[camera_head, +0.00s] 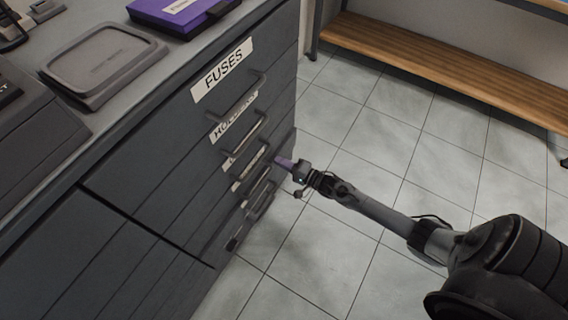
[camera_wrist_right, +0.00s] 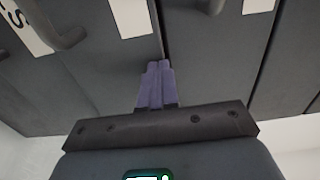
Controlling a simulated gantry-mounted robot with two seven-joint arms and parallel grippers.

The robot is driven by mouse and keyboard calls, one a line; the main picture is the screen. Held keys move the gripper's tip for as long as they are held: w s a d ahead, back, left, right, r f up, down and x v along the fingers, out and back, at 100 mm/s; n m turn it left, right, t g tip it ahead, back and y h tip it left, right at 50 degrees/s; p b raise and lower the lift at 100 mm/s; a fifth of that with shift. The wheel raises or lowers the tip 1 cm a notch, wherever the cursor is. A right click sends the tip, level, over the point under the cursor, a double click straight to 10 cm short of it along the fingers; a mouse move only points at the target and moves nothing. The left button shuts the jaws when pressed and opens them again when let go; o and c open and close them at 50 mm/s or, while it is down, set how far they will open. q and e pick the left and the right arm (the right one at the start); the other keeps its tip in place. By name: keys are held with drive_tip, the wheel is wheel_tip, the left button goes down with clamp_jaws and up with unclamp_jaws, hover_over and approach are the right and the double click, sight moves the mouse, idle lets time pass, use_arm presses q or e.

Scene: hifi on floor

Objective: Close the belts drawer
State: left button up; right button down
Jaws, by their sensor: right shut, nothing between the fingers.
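A dark grey drawer cabinet (camera_head: 150,180) has a column of drawers with bar handles and white labels. The top label reads FUSES (camera_head: 222,70) and the one below looks like HOLDERS (camera_head: 233,118). The lower labels are too small or covered to read, so I cannot tell which drawer is belts. My right gripper (camera_head: 283,162), with purple fingers, is shut and empty at the drawer fronts, beside the lower handles. In the right wrist view its fingertips (camera_wrist_right: 158,66) are at a drawer front near a dark seam; contact is unclear. My left gripper is not in view.
The cabinet top holds a grey tray (camera_head: 108,88), a purple box (camera_head: 180,12) and dark equipment at the left. A wooden bench (camera_head: 440,65) stands at the back right. The tiled floor (camera_head: 330,240) right of the cabinet is clear except for my arm.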

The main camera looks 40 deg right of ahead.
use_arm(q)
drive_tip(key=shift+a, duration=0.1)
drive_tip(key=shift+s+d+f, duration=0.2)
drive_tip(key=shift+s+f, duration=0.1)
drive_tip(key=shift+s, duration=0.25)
use_arm(e)
drive_tip(key=shift+x, duration=0.85)
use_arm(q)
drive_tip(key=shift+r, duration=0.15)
